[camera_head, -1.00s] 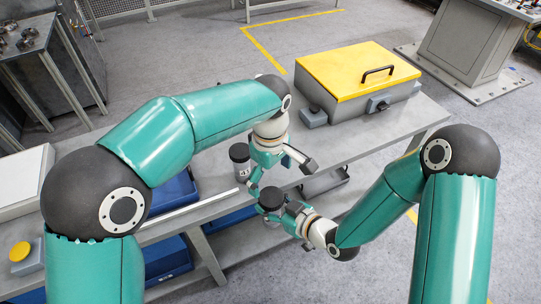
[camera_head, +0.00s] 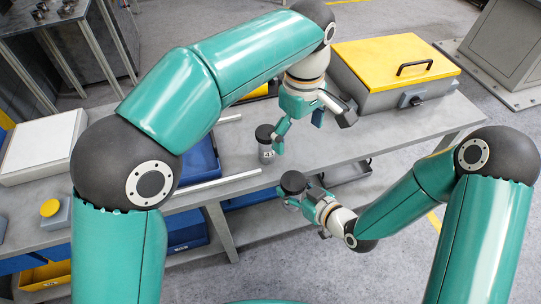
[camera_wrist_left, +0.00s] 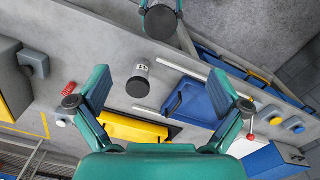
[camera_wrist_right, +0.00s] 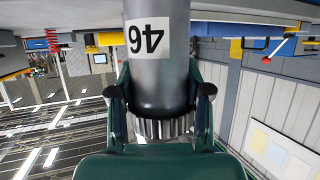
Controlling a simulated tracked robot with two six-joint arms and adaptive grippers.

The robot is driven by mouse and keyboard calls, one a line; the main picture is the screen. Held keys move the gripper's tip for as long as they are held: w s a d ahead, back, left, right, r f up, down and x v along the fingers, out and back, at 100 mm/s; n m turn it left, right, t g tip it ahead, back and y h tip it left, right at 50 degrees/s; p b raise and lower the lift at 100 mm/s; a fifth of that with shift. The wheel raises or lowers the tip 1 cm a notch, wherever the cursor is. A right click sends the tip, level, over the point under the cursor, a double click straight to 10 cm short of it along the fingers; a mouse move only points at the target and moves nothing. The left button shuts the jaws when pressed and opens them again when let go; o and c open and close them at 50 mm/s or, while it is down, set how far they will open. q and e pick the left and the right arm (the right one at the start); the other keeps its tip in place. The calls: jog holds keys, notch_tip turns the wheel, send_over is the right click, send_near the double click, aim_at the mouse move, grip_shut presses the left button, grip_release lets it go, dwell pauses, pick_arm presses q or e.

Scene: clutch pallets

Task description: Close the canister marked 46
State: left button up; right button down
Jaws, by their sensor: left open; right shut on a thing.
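The canister marked 46 (camera_wrist_right: 160,70) is a grey cylinder with a white label, upside down in the right wrist view. A dark band and a ribbed ring (camera_wrist_right: 163,128) sit at its upper end; I cannot tell how the ring is seated. My right gripper (camera_wrist_right: 163,92) is shut on this canister and holds it off the table's front edge. Its dark round top (camera_head: 293,182) shows in the head view, also in the left wrist view (camera_wrist_left: 160,22). My left gripper (camera_head: 312,122) is open and empty above the table, behind and apart from the held canister.
A yellow-lidded box (camera_head: 395,62) stands at the right. Blue bins (camera_head: 185,229) lie at the left.

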pick_arm(q)
jog(key=a+f+m+h, duration=0.2)
jog(key=a+f, duration=0.2)
jog(key=f, duration=0.8)
jog(key=a+f+m+h, duration=0.15)
jog(key=a+f, duration=0.35)
jog(key=f, duration=0.8)
jog(key=s+a+f+m, duration=0.1)
jog(key=s+a+f, duration=0.2)
jog(key=s+f, duration=0.3)
jog(key=s+a+f+m, duration=0.2)
jog(key=s+a+f, duration=0.2)
jog(key=s+f, duration=0.3)
jog(key=s, duration=0.5)
jog(key=shift+a+f+t, duration=0.25)
jog(key=shift+a+t, duration=0.05)
jog(key=shift+t, duration=0.1)
pick_arm(e)
jog(key=shift+w+r, duration=0.1)
